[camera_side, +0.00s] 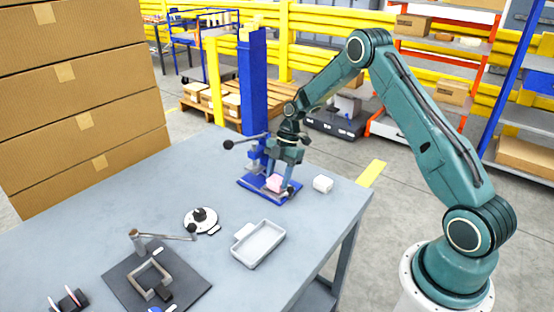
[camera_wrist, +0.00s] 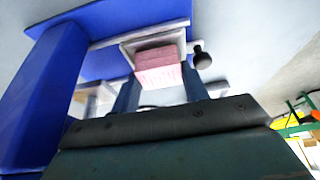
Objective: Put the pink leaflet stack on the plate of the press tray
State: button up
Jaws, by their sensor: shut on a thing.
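The pink leaflet stack (camera_side: 274,183) is low over the blue base of the press (camera_side: 252,90), in my gripper (camera_side: 281,184). In the wrist view, the pink stack (camera_wrist: 158,65) sits between the two blue-grey fingers of my gripper (camera_wrist: 160,88), which is shut on it. Behind the stack, a pale grey tray (camera_wrist: 183,32), seemingly the press tray, lies on the blue base. The stack overlaps its near part in that view. I cannot tell whether the stack touches the tray's plate; its underside is hidden.
The press lever ends in a black knob (camera_side: 228,144). A white block (camera_side: 323,184) stands right of the press. An empty grey tray (camera_side: 258,245), a round white fixture (camera_side: 201,220) and a dark mat (camera_side: 135,283) with a frame lie nearer on the table. Stacked cartons (camera_side: 80,100) rise at left.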

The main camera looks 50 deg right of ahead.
jog(key=shift+f, duration=0.1)
jog(key=o, duration=1)
jog(key=shift+o, duration=0.2)
jog(key=shift+s, duration=0.1)
jog(key=shift+r, duration=5.05)
